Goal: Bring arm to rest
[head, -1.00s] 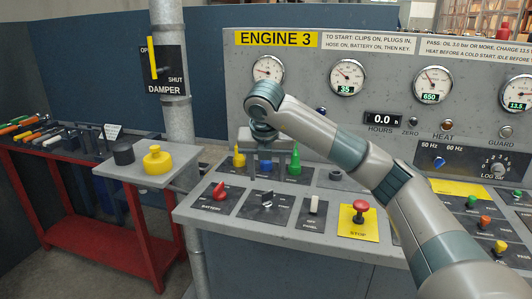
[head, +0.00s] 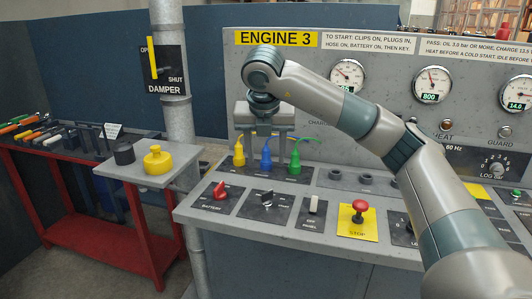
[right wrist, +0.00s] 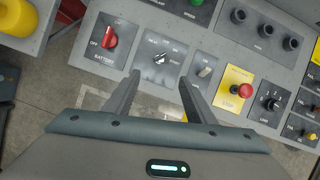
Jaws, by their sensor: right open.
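My right arm (head: 330,100) reaches in from the right across the front of the ENGINE 3 panel (head: 365,43). My right gripper (head: 265,150) points down above the sloping console, its fingers apart and nothing between them. It also shows open in the right wrist view (right wrist: 160,80), with its fingers over the console front near a key switch (right wrist: 162,58). In the head view the yellow plug (head: 239,153), blue plug (head: 266,158) and green plug (head: 295,158) stand upright behind the fingers. My left gripper is not in view.
The console carries a red battery knob (head: 220,190), a rocker switch (head: 314,206) and a red stop button (head: 359,206). The damper post (head: 175,120) stands left, beside a shelf with a yellow knob (head: 157,160). A red tool bench (head: 75,155) is farther left.

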